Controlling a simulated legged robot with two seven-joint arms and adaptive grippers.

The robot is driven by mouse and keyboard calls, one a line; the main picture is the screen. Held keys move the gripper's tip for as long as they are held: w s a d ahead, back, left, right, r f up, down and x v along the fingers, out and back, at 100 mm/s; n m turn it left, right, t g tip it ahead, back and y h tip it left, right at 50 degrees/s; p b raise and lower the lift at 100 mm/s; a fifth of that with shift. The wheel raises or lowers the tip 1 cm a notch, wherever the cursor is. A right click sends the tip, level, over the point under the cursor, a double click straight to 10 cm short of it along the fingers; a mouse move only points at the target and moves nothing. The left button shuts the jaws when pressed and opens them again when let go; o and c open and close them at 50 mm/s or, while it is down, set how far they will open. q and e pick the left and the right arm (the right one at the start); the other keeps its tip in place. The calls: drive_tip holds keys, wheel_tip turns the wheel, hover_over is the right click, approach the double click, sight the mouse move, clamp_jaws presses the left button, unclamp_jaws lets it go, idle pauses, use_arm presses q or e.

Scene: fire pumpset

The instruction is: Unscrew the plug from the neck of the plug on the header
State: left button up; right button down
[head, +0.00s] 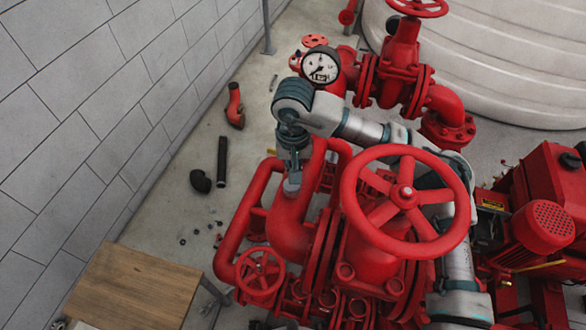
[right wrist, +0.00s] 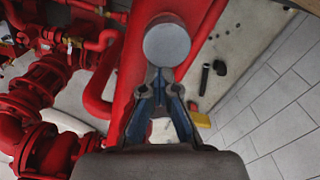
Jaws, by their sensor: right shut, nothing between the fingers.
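The plug is a grey round piece (head: 291,188) on top of the red header pipe (head: 291,235) in the head view. My right gripper (head: 294,170) points down just above the plug. In the right wrist view its fingertips (right wrist: 160,76) are together at the near edge of the plug's face, with nothing between them. Whether they touch the plug is unclear. My left gripper is not in view.
A pressure gauge (head: 320,66) is close behind my right wrist. A wooden tabletop (head: 130,290) is at the lower left. Loose pipe pieces (head: 222,162) lie on the floor by the block wall (head: 90,110).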

drive_tip(key=shift+s+a+n, duration=0.15)
drive_tip(key=shift+s+n, duration=0.15)
drive_tip(key=shift+n, duration=0.3)
drive_tip(key=n, duration=0.4)
drive_tip(key=shift+w+n, duration=0.1)
drive_tip(key=shift+n, duration=0.2)
drive_tip(key=c, duration=0.8)
unclamp_jaws()
drive_tip(key=shift+a, duration=0.1)
drive_tip(key=shift+d, duration=0.25)
